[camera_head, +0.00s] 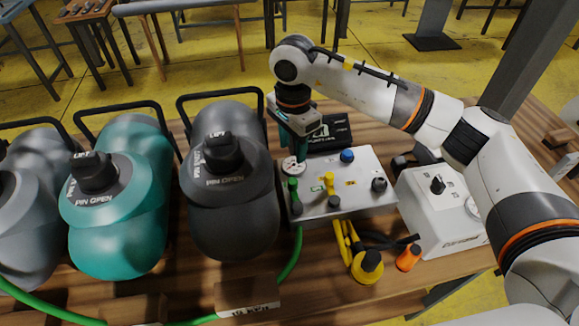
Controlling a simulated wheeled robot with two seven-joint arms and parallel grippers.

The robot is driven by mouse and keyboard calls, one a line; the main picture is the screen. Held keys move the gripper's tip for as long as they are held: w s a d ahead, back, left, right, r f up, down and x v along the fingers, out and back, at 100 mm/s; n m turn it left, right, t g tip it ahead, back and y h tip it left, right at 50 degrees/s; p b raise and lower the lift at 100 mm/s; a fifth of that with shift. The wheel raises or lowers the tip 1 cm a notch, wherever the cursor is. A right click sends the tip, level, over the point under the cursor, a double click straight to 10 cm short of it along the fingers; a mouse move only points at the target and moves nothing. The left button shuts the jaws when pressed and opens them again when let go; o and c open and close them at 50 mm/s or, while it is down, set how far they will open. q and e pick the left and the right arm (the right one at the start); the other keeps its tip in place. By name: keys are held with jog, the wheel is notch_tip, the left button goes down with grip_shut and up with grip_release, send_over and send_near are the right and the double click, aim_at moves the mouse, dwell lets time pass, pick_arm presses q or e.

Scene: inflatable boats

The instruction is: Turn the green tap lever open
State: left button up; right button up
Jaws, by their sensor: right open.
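The green tap lever (293,187) stands on the left side of a grey valve box (350,195) on the wooden bench. A green hose (295,255) comes from the box below it. A yellow lever (328,184) stands to its right. My right gripper (297,152) is open and points down, just behind and above the green lever, near a round white fitting (293,166) at the box's back left corner. It appears apart from the lever; its exact fingertip gap is hard to see. My left gripper is not in view.
A dark grey cylinder (235,215) lies close to the box's left, beside a teal one (110,230). A white box with a gauge (440,215) stands to the right. A yellow nozzle (367,266) and an orange piece (408,258) lie in front. A block (248,297) lies at the front.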

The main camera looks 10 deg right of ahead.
jog(key=p, duration=0.2)
send_over(293, 180)
jog(key=f, duration=0.5)
jog(key=shift+s+f, duration=0.3)
jog(key=f, duration=0.3)
jog(key=f+p, duration=0.1)
jog(key=shift+w+f, duration=0.15)
jog(key=shift+w, duration=0.1)
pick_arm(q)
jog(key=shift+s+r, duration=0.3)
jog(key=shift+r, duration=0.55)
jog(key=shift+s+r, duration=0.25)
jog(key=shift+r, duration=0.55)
pick_arm(e)
jog(key=shift+f, duration=0.7)
grip_shut()
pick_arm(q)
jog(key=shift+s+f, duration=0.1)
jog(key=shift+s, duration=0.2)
